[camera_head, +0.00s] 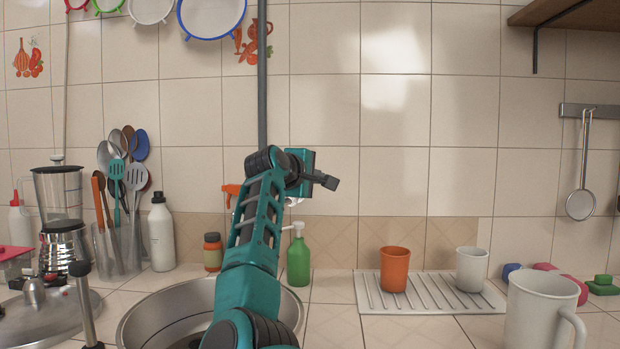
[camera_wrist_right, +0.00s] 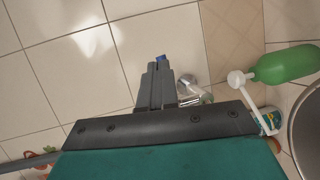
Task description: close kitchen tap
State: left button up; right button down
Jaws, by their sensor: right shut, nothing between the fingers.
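My right arm reaches up over the sink (camera_head: 140,325). Its gripper (camera_head: 327,181) is in front of the tiled wall, shut and empty, pointing right in the head view. In the right wrist view the closed fingers (camera_wrist_right: 160,68) show with nothing between them. A shiny chrome piece (camera_wrist_right: 189,88), apparently part of the kitchen tap, shows just right of the fingers in the wrist view. I cannot tell whether they touch. In the head view only a small bright bit (camera_head: 293,201) shows below the gripper; my arm hides the rest. The tap's handle position cannot be made out. My left gripper is not in view.
A green soap bottle (camera_head: 299,262) stands right of my arm, and an orange-topped sprayer (camera_head: 230,190) is partly behind it. A drying rack (camera_head: 440,308) holds an orange cup (camera_head: 395,270) and a white cup (camera_head: 471,268). A white mug (camera_head: 535,312) stands front right.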

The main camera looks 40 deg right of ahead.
jog(key=s+a+r, duration=0.2)
jog(key=s+a, duration=0.5)
jog(key=shift+a+b, duration=0.35)
jog(key=shift+b, duration=0.1)
